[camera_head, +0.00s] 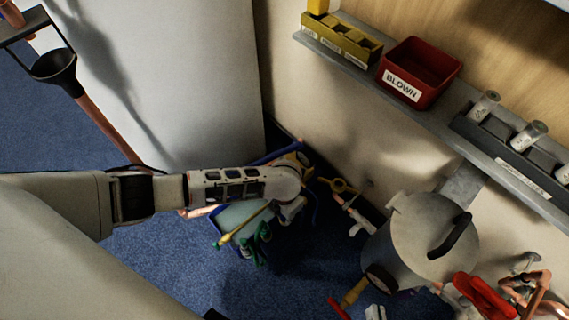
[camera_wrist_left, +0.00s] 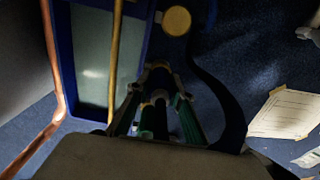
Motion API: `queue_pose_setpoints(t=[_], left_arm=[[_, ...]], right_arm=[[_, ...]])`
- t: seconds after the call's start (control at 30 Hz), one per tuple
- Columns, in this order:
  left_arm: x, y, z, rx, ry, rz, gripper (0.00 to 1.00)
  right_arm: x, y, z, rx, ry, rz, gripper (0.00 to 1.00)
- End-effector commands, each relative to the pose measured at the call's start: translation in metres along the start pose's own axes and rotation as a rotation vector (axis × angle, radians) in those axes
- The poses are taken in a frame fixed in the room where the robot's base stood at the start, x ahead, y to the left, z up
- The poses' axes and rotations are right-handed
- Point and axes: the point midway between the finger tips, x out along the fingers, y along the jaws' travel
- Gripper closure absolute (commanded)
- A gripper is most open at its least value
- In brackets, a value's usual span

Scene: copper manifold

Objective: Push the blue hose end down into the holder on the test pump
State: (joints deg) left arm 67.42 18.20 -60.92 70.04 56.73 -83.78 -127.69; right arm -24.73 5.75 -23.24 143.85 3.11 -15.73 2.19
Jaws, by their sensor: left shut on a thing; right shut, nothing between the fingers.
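The test pump is a blue trough (camera_head: 222,240) with a pale inside and a yellow lever, on the blue carpet under my left wrist. In the left wrist view its blue rim (camera_wrist_left: 64,45) is at upper left. My left gripper (camera_head: 254,246) has green-sided fingers and points down at the pump's near side. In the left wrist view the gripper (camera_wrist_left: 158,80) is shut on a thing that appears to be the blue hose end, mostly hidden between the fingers. The blue hose (camera_wrist_left: 228,95) curves down beside the fingers. The holder cannot be made out. My right gripper is not in view.
A grey lidded vessel (camera_head: 410,240) stands to the right, with red and copper fittings beside it. A shelf above holds a red BLOWN bin (camera_head: 425,65) and yellow bins (camera_head: 345,40). A white panel stands behind the arm. Papers (camera_wrist_left: 287,112) lie on the carpet.

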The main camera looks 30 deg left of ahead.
Motion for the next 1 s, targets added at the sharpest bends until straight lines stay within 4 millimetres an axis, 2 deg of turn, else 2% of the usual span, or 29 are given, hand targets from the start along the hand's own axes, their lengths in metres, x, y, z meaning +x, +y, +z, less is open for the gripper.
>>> queue_pose_setpoints(t=[0.33,0.37,0.43,0.8,1.0], left_arm=[[0.001,0.000,0.001,0.000,-0.001,0.000,1.00],[0.001,0.000,0.001,0.000,-0.001,0.000,0.76],[0.001,0.000,0.001,0.000,-0.001,0.000,0.59],[0.000,0.000,0.000,0.000,-0.001,0.001,0.59],[-0.019,0.002,0.003,0.000,-0.006,0.003,0.59]], right_arm=[[0.000,0.000,0.000,0.001,0.000,0.000,1.00],[0.000,0.000,0.000,0.001,-0.001,0.000,1.00],[0.000,0.000,0.001,0.001,-0.001,0.000,1.00],[-0.001,-0.001,0.006,-0.002,-0.013,-0.001,1.00],[-0.001,-0.003,-0.012,-0.013,0.020,-0.005,1.00]])
